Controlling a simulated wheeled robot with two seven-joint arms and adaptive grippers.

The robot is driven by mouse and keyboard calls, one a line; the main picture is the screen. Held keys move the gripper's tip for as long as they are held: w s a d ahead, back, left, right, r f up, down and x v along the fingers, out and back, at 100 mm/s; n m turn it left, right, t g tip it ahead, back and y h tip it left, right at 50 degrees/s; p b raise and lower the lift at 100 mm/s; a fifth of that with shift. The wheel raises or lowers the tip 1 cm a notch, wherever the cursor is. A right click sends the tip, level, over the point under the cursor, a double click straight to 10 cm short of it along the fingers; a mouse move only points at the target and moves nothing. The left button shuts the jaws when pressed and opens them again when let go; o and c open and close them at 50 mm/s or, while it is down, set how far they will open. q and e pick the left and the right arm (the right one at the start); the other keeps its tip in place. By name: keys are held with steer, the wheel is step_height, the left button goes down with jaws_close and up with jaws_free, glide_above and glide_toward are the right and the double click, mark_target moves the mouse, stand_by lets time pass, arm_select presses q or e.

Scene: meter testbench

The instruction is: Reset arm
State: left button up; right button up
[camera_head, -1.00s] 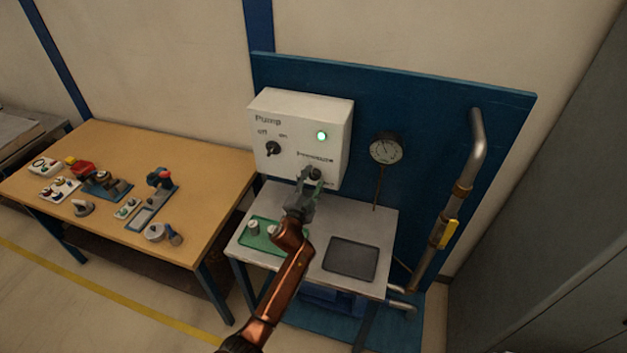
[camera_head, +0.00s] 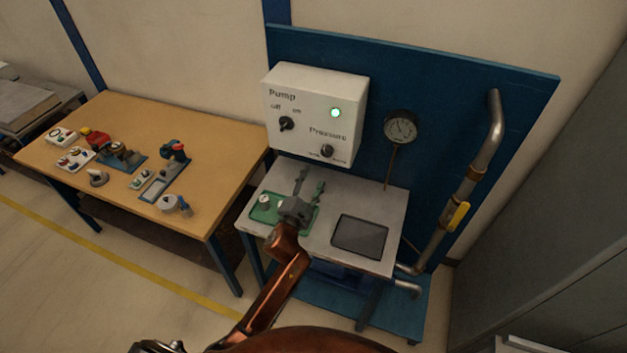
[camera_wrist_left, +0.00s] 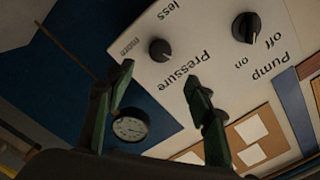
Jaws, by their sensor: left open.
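My left gripper (camera_head: 309,187) is open and empty over the small grey bench, below the pump box (camera_head: 317,108). Its two green-padded fingers also show in the left wrist view (camera_wrist_left: 158,85), apart, with the box beyond them. The white box carries a pump knob (camera_head: 286,123), a lit green lamp (camera_head: 335,112) and a pressure knob (camera_head: 327,150). The gripper is clear of the pressure knob, which also shows in the left wrist view (camera_wrist_left: 160,50). My right gripper is not in view.
A pressure gauge (camera_head: 400,127) and a pipe with a yellow valve handle (camera_head: 458,216) stand at the blue panel (camera_head: 450,90). The bench holds a green tray (camera_head: 262,213) and a dark plate (camera_head: 360,235). A wooden table (camera_head: 215,165) with several parts is left.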

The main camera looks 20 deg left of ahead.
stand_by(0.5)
arm_select(q)
steer(key=s+a+f+n+g+y, duration=0.2)
steer(key=s+a+f+n+g, duration=0.2)
steer(key=s+a+f, duration=0.35)
steer(key=s+a+f+n+g+y, duration=0.1)
steer(key=s+a+f+n+g, duration=0.25)
steer(key=s+f, duration=0.55)
steer(key=s+f+n+g+h, duration=0.1)
steer(key=s+f+n+g, duration=0.2)
steer(key=s, duration=1.1)
steer(key=s+f+n+g+h, duration=0.1)
steer(key=s+f+g, duration=0.25)
steer(key=s, duration=0.95)
step_height(320, 180, down, 30)
steer(key=s+g, duration=0.2)
steer(key=s+f+m+g+b, duration=0.1)
steer(key=s+f, duration=1.7)
steer(key=shift+s+d, duration=0.25)
steer(key=shift+s, duration=0.15)
